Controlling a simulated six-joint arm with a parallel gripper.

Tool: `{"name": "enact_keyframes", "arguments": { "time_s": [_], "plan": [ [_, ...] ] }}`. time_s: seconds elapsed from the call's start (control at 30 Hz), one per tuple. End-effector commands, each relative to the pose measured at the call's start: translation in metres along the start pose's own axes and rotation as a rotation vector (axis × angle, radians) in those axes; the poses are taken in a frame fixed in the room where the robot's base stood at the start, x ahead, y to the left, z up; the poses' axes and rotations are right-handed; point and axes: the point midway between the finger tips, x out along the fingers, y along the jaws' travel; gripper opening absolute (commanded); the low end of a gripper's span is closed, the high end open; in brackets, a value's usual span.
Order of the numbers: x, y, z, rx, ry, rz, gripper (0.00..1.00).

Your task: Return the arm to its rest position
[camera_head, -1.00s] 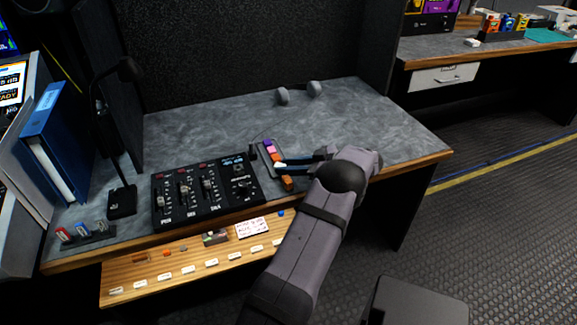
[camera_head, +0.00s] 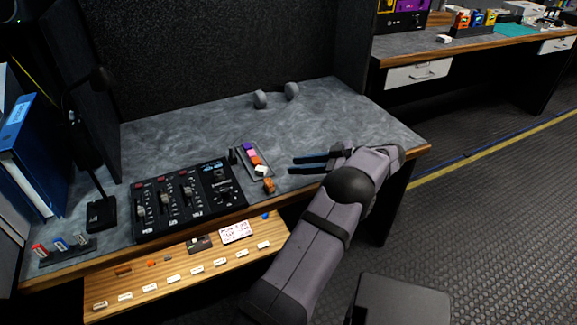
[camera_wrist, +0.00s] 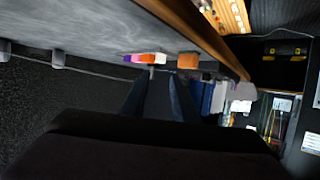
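My gripper (camera_head: 308,163) is above the right part of the grey desk (camera_head: 330,118), its two dark fingers pointing left with a gap between them. It holds nothing that I can see. In the wrist view my gripper's fingers (camera_wrist: 157,95) show as dark shapes spread apart. A small tray (camera_head: 254,161) with purple, pink, orange and white blocks lies left of the fingertips. An orange-brown block (camera_head: 269,186) stands near the desk's front edge, apart from the gripper; it also shows in the wrist view (camera_wrist: 188,61).
A black mixer panel (camera_head: 187,201) lies left of the tray. An open wooden drawer (camera_head: 185,270) with labels juts out below. A black lamp (camera_head: 101,210) and blue binder (camera_head: 33,150) stand at left. Grey headphones (camera_head: 275,95) lie at the back. The desk's right part is clear.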

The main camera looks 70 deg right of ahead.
Motion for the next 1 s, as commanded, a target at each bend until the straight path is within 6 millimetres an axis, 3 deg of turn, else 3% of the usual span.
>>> {"name": "enact_keyframes", "arguments": {
  "time_s": [0.2,0.7,0.87,1.0],
  "plan": [
    [-0.011,0.000,0.000,0.000,0.000,0.000,0.26],
    [-0.009,0.001,-0.003,-0.004,0.001,0.002,0.26],
    [0.011,0.010,-0.032,-0.041,0.018,0.027,0.26],
    [0.051,0.023,-0.086,-0.103,0.049,0.086,0.26]
  ]
}}
